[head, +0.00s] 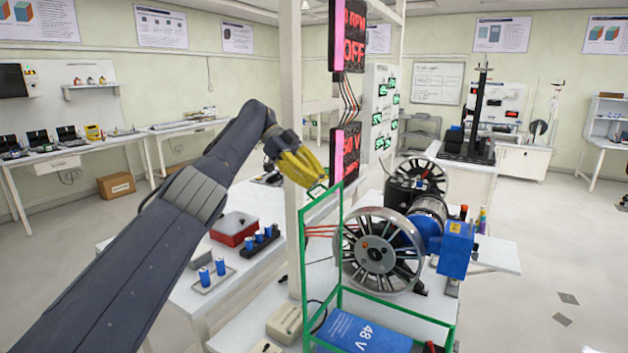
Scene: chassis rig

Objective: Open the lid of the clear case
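The clear case (398,308) shows as a green-edged frame around a blue 48 V battery (362,335) at the bottom of the head view. A green-edged clear panel (303,262), which looks like its lid, stands steeply upright at the case's left side. My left gripper (318,182) has yellow fingers and is at the top edge of this panel. A small pale green tab shows by the fingertips. I cannot tell whether the fingers touch or grip it, as the fingers overlap in this view. My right gripper is out of view.
A spoked wheel (378,252) and a blue motor block (456,250) stand right behind the case. A white post (292,130) and hanging display panels (347,155) are close to my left gripper. A red box (234,229) and blue cylinders (204,277) sit on the left table.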

